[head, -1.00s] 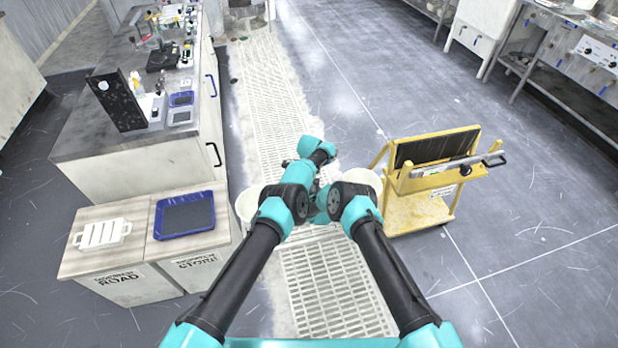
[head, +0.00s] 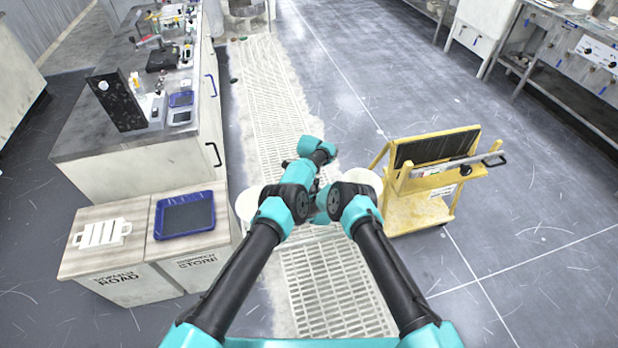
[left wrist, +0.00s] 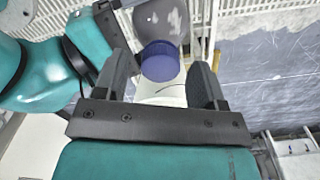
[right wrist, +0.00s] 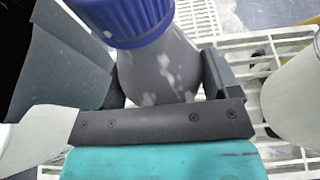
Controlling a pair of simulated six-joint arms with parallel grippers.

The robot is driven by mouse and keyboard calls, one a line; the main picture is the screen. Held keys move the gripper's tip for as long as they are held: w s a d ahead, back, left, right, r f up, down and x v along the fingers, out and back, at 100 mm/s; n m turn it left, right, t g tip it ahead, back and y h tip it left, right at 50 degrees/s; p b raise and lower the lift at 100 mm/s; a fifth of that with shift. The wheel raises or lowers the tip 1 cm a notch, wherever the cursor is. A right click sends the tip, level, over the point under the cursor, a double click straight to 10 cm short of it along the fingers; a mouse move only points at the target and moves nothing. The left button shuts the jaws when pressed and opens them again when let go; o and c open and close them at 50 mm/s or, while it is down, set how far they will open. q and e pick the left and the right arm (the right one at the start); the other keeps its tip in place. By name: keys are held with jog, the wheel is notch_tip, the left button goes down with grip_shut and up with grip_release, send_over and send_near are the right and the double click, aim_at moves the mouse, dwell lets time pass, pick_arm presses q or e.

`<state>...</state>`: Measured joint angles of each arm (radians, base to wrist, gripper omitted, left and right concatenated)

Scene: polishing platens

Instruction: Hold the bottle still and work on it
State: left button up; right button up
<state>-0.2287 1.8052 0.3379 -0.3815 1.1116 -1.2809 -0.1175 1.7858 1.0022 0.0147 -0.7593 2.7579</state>
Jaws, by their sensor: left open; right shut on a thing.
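The bottle (right wrist: 160,68) has a grey body with pale blotches and a ribbed blue cap (right wrist: 122,18). My right gripper (right wrist: 165,82) is shut on its body. In the left wrist view, the bottle's blue cap (left wrist: 160,62) lies ahead of my left gripper (left wrist: 163,78), with a white part (left wrist: 160,92) on the near side of it. My left gripper is open, one finger on each side of the white part. I cannot tell whether the fingers touch it. In the head view my arms hide the bottle and both gripper tips.
White buckets (head: 246,206) stand beside my arms over a floor grating (head: 335,285). A yellow cart (head: 425,212) stands to the right. Cabinets to the left carry a blue tray (head: 185,214) and a white slotted rack (head: 102,233). A cluttered counter (head: 95,148) is behind them.

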pick_arm(q)
jog(key=shift+r, duration=0.1)
jog(key=shift+r, duration=2.15)
jog(key=shift+c, duration=0.3)
jog(key=shift+r, duration=1.75)
jog(key=shift+f, duration=4)
jog(key=shift+c, duration=0.2)
